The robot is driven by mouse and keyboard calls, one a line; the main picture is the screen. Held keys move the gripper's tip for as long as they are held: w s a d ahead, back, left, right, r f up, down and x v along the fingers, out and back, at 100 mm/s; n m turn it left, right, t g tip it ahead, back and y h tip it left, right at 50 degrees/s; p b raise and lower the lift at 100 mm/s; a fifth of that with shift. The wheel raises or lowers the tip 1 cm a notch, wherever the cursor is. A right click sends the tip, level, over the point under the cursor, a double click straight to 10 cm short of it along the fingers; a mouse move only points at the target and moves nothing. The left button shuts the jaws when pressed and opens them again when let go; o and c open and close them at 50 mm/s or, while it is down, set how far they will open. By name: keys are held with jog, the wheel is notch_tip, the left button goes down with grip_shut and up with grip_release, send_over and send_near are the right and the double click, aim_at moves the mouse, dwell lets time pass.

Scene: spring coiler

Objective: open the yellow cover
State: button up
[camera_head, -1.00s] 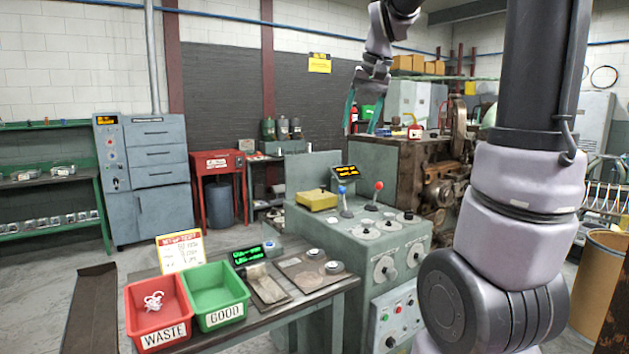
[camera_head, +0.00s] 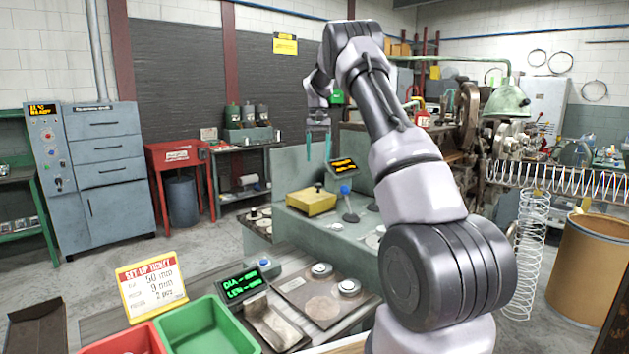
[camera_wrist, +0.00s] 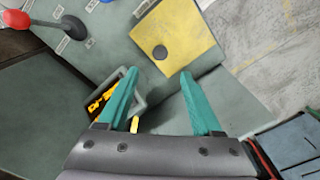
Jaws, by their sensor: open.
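The yellow cover (camera_head: 311,201) is a flat box lid with a small dark knob on top. It sits closed on the left end of the green machine console (camera_head: 305,228). It also shows in the wrist view (camera_wrist: 178,40), just beyond my fingertips, with its dark knob (camera_wrist: 160,52) facing up. My gripper (camera_head: 318,146) has two teal fingers and is open and empty. It hangs above and behind the cover, apart from it. In the wrist view my gripper (camera_wrist: 160,82) has the knob near the middle of the gap between the fingertips.
A small display (camera_head: 343,165) stands behind the cover, close to my left finger in the wrist view. A blue-knobbed lever (camera_head: 346,191) stands right of the cover; a red-knobbed lever (camera_wrist: 17,20) shows in the wrist view. Red (camera_head: 125,342) and green bins (camera_head: 208,328) stand front left.

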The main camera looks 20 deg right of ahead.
send_near(311, 196)
jog(key=w+d+f, duration=0.2)
jog(key=f, duration=0.1)
jog(key=d+f, duration=0.1)
jog(key=f, duration=0.1)
jog(key=shift+w+d+f, duration=0.2)
jog(key=shift+w+d, duration=0.15)
jog(key=shift+w, duration=0.05)
grip_shut()
dwell(1.0)
